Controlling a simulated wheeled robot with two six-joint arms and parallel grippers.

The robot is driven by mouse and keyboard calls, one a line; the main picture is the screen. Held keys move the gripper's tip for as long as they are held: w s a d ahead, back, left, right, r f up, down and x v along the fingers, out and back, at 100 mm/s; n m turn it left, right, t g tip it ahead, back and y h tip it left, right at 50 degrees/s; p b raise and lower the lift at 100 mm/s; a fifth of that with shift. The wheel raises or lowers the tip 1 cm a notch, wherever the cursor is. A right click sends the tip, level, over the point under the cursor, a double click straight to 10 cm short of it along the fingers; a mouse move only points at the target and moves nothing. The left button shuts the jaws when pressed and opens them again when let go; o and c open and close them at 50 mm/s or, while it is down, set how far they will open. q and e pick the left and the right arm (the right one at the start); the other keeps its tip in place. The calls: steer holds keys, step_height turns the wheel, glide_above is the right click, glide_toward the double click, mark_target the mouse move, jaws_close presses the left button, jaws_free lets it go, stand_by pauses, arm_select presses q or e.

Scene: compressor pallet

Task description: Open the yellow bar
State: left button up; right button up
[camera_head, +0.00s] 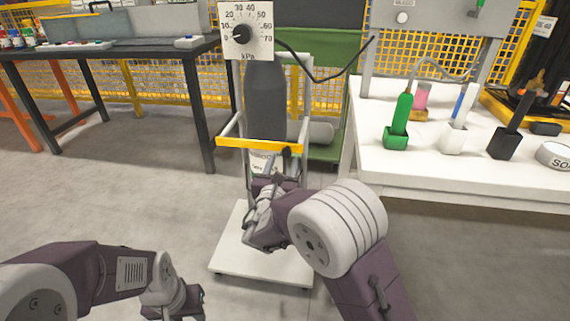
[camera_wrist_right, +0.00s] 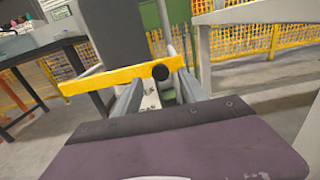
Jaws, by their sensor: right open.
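The yellow bar (camera_head: 245,144) runs across the front of the grey cylinder (camera_head: 265,100) on a white wheeled stand, and it looks closed across it. In the right wrist view the yellow bar (camera_wrist_right: 105,80) crosses ahead of the fingers, with a round black knob (camera_wrist_right: 160,72) near its right end. My right gripper (camera_head: 281,166) is open just in front of the bar's right part. Its two grey fingers (camera_wrist_right: 160,90) lie either side of the knob in that picture; contact cannot be made out. My left gripper (camera_head: 187,302) hangs low at the bottom left, away from the bar; its fingers are unclear.
A pressure gauge (camera_head: 246,30) stands above the cylinder. A white table (camera_head: 440,172) at the right carries green, white and black holders. A dark workbench (camera_head: 120,50) stands at the left. Yellow mesh fencing (camera_head: 160,75) is behind. The grey floor at left is clear.

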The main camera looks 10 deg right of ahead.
mark_target(286, 153)
steer(key=b+x, duration=0.1)
steer(key=x, duration=0.2)
steer(key=shift+w, duration=0.2)
jaws_close()
stand_by(1.3)
